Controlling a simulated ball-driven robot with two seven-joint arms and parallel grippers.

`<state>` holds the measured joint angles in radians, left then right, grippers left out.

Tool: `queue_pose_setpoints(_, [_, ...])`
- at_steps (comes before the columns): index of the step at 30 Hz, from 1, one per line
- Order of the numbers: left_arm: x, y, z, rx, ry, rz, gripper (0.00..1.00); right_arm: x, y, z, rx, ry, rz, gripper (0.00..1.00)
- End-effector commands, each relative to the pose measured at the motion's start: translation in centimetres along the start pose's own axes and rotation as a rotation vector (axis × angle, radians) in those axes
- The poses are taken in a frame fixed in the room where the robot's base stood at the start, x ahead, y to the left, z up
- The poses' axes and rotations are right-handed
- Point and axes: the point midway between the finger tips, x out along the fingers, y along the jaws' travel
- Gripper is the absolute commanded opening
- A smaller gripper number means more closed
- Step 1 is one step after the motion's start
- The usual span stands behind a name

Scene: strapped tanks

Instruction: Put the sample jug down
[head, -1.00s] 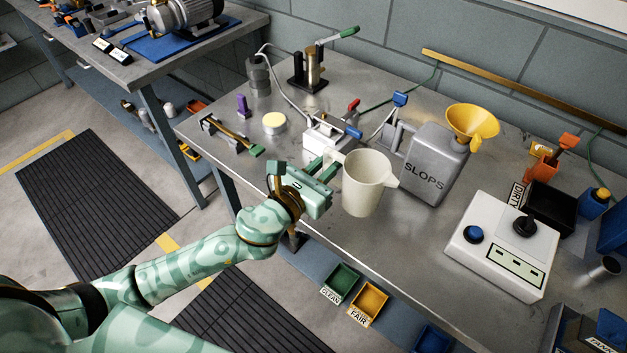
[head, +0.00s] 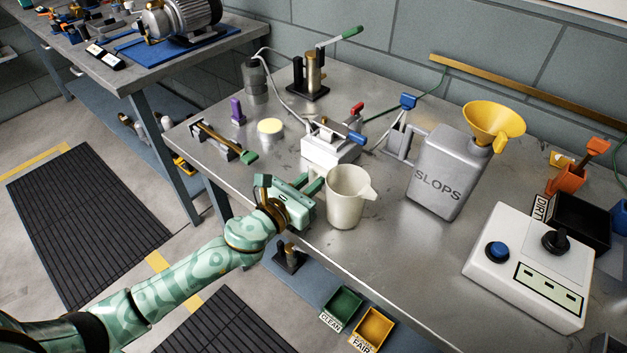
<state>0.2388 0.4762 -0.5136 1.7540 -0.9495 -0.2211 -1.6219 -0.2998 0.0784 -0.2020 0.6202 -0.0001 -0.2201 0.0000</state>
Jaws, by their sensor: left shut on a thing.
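The sample jug (head: 345,203) is a cream, open-topped jug with its spout to the right. It is upright at the front part of the steel bench (head: 400,256), left of the grey SLOPS can (head: 447,178). My left gripper (head: 316,186) comes in from the left and is shut on the jug's left side, where the handle is mostly hidden by the fingers. The jug's base looks close to the bench top; I cannot tell whether it touches. My right gripper is not in view.
A white device with a blue-ended lever (head: 330,143) stands just behind the jug. A yellow funnel (head: 493,124) sits in the SLOPS can. A white control box (head: 530,265) stands at right. Bare bench lies between box and jug. Green and yellow bins (head: 341,307) are below the front edge.

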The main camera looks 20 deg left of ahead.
Motion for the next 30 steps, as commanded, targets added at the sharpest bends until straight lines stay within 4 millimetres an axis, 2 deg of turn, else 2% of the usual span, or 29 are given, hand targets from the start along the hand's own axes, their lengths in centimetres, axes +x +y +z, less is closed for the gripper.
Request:
queue_pose_setpoints(3, [0.0,0.0,-0.4,-0.001,-0.001,0.0,0.0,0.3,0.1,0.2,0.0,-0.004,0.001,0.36])
queue_pose_setpoints(4, [0.0,0.0,-0.4,0.0,0.0,0.0,0.22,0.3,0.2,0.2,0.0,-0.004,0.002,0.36])
queue_pose_setpoints(6, [0.0,0.0,-0.3,0.0,0.0,0.0,0.38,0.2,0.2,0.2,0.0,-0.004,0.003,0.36])
queue_pose_setpoints(17, [-0.3,0.0,0.2,0.0,0.0,0.0,0.38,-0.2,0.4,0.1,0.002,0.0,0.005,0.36])
queue_pose_setpoints(20, [-1.9,-0.1,-0.1,0.0,0.002,0.0,0.38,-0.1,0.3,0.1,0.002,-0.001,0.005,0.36])
queue_pose_setpoints(30, [-9.7,-0.1,-0.3,-0.002,0.004,-0.001,0.38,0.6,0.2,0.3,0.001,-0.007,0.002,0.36])
